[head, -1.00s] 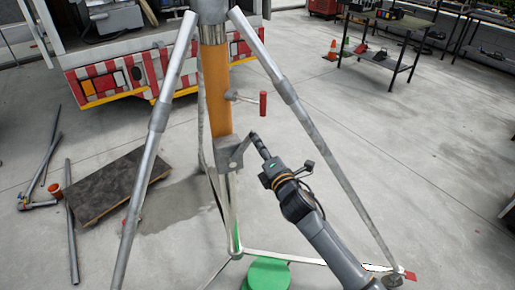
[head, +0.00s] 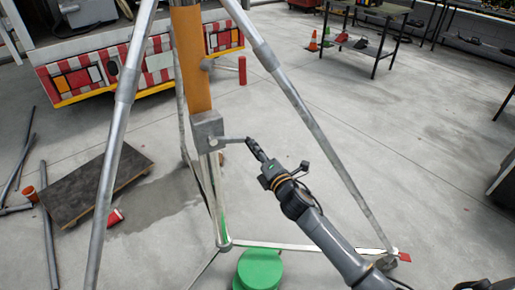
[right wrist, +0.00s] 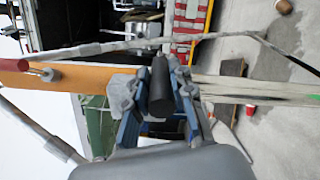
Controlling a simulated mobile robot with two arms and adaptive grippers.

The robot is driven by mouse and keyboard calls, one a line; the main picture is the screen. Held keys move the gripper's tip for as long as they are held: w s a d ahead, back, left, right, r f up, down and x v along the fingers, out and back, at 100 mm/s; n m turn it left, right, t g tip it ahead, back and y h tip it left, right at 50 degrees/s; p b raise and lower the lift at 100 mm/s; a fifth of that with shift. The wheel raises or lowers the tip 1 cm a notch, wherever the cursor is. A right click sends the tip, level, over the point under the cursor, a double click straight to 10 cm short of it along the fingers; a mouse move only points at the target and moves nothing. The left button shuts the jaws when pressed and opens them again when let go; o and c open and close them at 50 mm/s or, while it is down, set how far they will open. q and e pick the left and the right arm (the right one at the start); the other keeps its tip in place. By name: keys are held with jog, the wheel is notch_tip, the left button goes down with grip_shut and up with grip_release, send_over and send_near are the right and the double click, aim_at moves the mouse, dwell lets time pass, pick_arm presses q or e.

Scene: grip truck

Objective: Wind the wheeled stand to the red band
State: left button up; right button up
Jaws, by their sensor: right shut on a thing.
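The wheeled stand is a three-legged mast with an orange post (head: 190,60), grey legs and a grey winding box (head: 207,131) low on the post. A short crank arm (head: 233,140) reaches right from the box. My right gripper (head: 256,150) is at its outer end. In the right wrist view my right gripper (right wrist: 162,92) is shut on the dark crank grip (right wrist: 161,80). A second handle with a red grip (head: 242,70) sticks out higher on the post. I cannot make out a red band on the post; its top is out of view. My left gripper is not in view.
A green round weight (head: 259,268) stands at the stand's foot. A dark board (head: 95,185), a red cup (head: 114,217) and loose pipes (head: 48,240) lie at left. A truck rear (head: 100,72) is behind. Open floor lies at right, before a workbench (head: 375,22).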

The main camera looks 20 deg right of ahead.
jog(key=s+a+f+b, duration=0.1)
jog(key=a+f+b, duration=0.7)
jog(key=a+f, duration=0.1)
jog(key=shift+s+a, duration=0.2)
jog(key=shift+a, duration=0.15)
jog(key=o, duration=1.1)
jog(key=shift+w+f, duration=0.1)
jog(key=shift+f, duration=0.05)
jog(key=shift+o, duration=0.4)
jog(key=shift+w, duration=0.1)
jog(key=shift+r, duration=0.2)
